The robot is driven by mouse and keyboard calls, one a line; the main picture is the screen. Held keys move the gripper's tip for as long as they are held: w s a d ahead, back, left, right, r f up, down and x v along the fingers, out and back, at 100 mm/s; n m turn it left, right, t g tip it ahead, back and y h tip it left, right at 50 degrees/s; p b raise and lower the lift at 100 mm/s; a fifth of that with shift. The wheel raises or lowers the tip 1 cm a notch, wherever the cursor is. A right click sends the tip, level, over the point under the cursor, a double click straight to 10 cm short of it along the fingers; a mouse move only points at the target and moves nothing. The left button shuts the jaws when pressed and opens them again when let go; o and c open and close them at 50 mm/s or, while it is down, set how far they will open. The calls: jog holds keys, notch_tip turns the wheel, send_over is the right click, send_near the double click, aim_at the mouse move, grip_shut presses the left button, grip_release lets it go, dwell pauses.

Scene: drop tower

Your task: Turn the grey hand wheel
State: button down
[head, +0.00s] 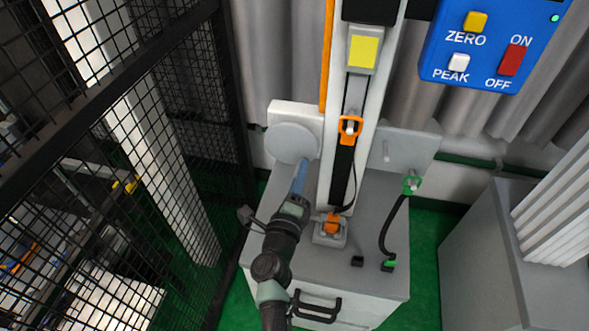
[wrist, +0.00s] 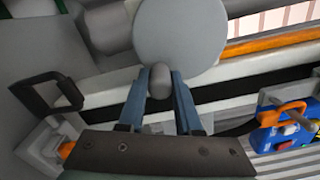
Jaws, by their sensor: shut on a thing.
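The grey hand wheel (head: 292,143) is a round flat disc on a white panel at the left of the drop tower's base. It fills the upper middle of the wrist view (wrist: 185,35). Its short grey handle knob (wrist: 160,82) sticks out near the disc's lower edge. My gripper (head: 301,167) reaches up to the wheel from below. In the wrist view its blue fingers (wrist: 162,88) stand on both sides of the knob, shut on it. In the head view the knob is hidden behind the fingers.
The tower's white column (head: 369,110) with an orange clip (head: 350,129) rises right of the wheel. A black mesh fence (head: 200,110) is close on the left. A blue control box (head: 490,50) hangs upper right. A black cable (head: 390,228) and drawer handle (head: 316,308) are lower.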

aim_at(311, 150)
jog(key=n+p, duration=0.1)
jog(key=d+r+n+p, duration=0.1)
jog(key=n, duration=0.1)
jog(key=r+n+p, duration=0.1)
jog(key=n, duration=0.1)
jog(key=shift+s+d+r+p, duration=0.15)
jog(key=shift+s+d+p, duration=0.1)
jog(key=shift+p, duration=0.1)
jog(key=shift+r+n+p, duration=0.35)
jog(key=shift+n+p, duration=0.3)
jog(key=shift+n, duration=0.4)
jog(key=shift+r+n+p, duration=0.3)
jog(key=shift+n+p, duration=0.3)
jog(key=shift+n, duration=0.45)
jog(key=c, duration=0.6)
grip_release()
jog(key=shift+s, duration=0.1)
jog(key=p+v, duration=0.2)
jog(key=v, duration=1)
jog(key=shift+s+p, duration=0.4)
jog(key=shift+a, duration=0.1)
